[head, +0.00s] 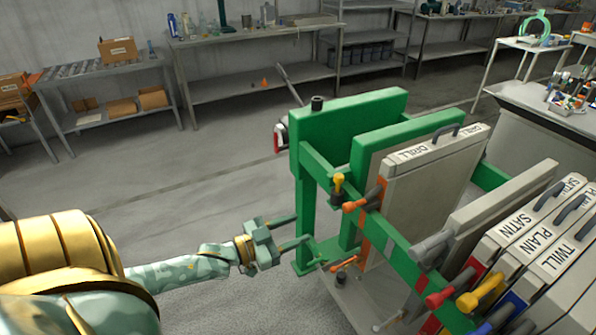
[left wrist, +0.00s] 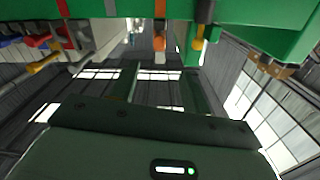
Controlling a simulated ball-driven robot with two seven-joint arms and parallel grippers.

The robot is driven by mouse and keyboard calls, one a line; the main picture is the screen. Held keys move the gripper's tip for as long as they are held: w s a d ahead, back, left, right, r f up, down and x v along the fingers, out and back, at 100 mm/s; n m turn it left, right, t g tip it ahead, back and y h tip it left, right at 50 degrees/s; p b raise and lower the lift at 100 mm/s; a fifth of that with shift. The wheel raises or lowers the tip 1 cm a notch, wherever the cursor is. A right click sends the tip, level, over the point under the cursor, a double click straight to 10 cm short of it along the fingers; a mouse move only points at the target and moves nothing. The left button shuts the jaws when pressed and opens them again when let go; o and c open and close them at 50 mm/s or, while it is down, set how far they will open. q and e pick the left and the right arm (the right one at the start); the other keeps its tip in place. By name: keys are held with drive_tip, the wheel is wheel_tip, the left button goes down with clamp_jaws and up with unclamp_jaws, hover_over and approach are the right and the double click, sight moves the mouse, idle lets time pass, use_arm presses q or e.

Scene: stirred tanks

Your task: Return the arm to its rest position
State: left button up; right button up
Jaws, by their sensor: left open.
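My left arm (head: 185,270), green-patterned with gold parts, reaches in from the lower left of the head view. My left gripper (head: 300,229) is open, with its two fingers pointing right beside the front post of a green frame (head: 308,215). Nothing shows between the fingers. I cannot tell whether a fingertip touches the post. In the left wrist view, the dark gripper body (left wrist: 150,140) fills the bottom and the green frame (left wrist: 110,10) crosses the top. My right gripper is in neither view.
The frame holds upright plates, one marked DRILL (head: 425,190) and others SATIN, PLAIN and TWILL. Red (head: 440,297), yellow and orange handles stick out from its near side. A cluttered bench (head: 545,110) stands at right, shelves (head: 250,85) at the back. The floor at left is clear.

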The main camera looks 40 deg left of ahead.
use_arm(q)
drive_tip(key=s+a+f+g+y, duration=0.2)
drive_tip(key=a+f, duration=0.1)
drive_tip(key=f, duration=0.4)
drive_tip(key=s+a+f+g+y, duration=0.2)
drive_tip(key=a+f+y, duration=0.15)
drive_tip(key=f, duration=0.35)
drive_tip(key=s+a+f+n+g+y, duration=0.2)
drive_tip(key=s+f+g, duration=0.4)
drive_tip(key=s+f, duration=1)
drive_tip(key=s+d+f+g, duration=0.3)
drive_tip(key=s+d+f, duration=0.2)
drive_tip(key=s, duration=0.3)
drive_tip(key=s+d+f+g, duration=0.2)
drive_tip(key=s+d+f, duration=0.2)
drive_tip(key=s+f, duration=0.3)
drive_tip(key=s+d+g+h, duration=0.1)
drive_tip(key=s+d, duration=0.5)
drive_tip(key=d, duration=0.4)
drive_tip(key=shift+s+d, duration=0.2)
drive_tip(key=shift+s, duration=0.05)
